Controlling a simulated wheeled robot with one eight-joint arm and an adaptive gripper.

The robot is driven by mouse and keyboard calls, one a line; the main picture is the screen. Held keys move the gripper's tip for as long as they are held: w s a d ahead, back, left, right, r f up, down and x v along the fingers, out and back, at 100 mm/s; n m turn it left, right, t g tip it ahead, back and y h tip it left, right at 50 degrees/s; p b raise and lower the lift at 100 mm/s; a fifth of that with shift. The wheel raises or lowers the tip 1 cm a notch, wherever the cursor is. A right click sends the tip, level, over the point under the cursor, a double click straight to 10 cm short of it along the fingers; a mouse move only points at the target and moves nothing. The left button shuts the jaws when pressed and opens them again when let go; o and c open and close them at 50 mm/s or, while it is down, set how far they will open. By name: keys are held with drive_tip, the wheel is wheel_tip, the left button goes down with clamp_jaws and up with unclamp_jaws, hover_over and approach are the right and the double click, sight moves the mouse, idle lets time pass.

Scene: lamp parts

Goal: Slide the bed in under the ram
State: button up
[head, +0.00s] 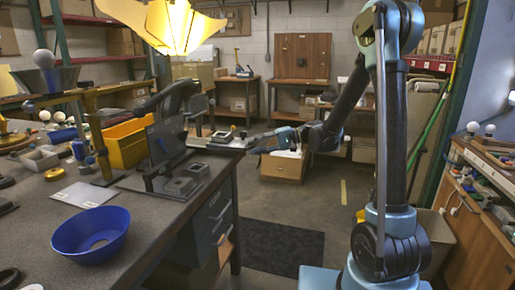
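A dark grey press (166,140) stands at the near bench's right side, with an upright plate and a curved dark arm above. At its foot is a flat bed (180,187), a low square block with a recess, on a dark base plate. A second square block lies just behind it. The bed appears in front of the upright plate; I cannot tell how it lines up with the ram, which is hard to make out. My gripper (256,148) is right of the press, past the bench edge, pointing left and apart from the bed. Its fingers are too small to read.
A blue bowl (92,236) sits at the bench's front, with a pale sheet (85,195) behind it. A yellow bin (126,145) stands left of the press. A lit lampshade (176,26) hangs above. Floor between bench and right-hand shelf is mostly clear, with a dark mat (270,247).

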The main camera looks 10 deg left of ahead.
drive_tip(key=shift+s+a+f, duration=0.1)
drive_tip(key=shift+s+a, duration=0.05)
drive_tip(key=shift+a, duration=0.3)
clamp_jaws()
